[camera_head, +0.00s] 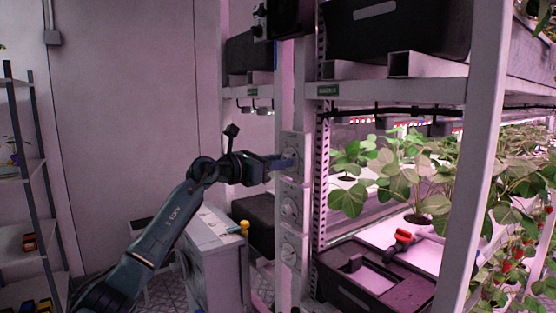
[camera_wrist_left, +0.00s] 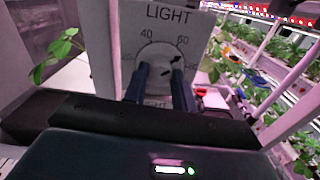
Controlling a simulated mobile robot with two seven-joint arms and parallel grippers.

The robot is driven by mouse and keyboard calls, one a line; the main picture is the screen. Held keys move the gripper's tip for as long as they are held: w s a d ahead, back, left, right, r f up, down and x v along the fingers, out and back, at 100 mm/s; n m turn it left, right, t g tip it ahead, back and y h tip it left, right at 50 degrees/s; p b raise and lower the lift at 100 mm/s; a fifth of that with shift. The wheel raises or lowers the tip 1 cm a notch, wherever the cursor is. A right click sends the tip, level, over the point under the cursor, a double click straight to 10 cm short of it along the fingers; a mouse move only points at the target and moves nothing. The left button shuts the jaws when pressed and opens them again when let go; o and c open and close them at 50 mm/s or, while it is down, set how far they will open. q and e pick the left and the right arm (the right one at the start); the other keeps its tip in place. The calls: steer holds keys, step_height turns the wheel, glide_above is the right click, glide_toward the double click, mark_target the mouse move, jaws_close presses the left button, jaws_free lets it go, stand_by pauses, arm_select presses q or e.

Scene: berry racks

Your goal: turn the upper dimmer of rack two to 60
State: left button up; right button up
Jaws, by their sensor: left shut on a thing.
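The upper dimmer in the wrist view is a round pale dial (camera_wrist_left: 154,58) on a grey plate marked LIGHT, with 40 at its upper left and 60 at its upper right. Dark marks on its right side point up and right, toward the 60 side; the exact setting is hard to read. My left gripper (camera_head: 284,163) reaches the top plate on the rack post in the head view. Its two blue fingers (camera_wrist_left: 160,88) are shut on the dial's knob, partly covering it. My right gripper is not in view.
Two more dials, a middle one (camera_head: 290,208) and a lower one (camera_head: 289,251), sit below on the same post (camera_head: 299,100). A grey cabinet (camera_head: 215,245) stands beside my left arm. Strawberry plants (camera_head: 405,180) and a black crate (camera_head: 375,280) fill the shelves right of the post.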

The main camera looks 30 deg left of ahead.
arm_select(q)
steer(key=n+p, duration=0.3)
steer(key=n, duration=0.1)
steer(key=shift+n, duration=0.3)
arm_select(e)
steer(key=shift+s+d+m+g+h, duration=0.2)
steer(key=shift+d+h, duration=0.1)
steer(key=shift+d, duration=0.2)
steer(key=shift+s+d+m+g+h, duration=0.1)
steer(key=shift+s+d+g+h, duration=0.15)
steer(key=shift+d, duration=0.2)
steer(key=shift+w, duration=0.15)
arm_select(q)
steer(key=o, duration=1)
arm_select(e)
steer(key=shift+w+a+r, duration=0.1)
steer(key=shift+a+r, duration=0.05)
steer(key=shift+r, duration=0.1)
arm_select(q)
steer(key=b+v, duration=0.6)
steer(key=v, duration=0.7)
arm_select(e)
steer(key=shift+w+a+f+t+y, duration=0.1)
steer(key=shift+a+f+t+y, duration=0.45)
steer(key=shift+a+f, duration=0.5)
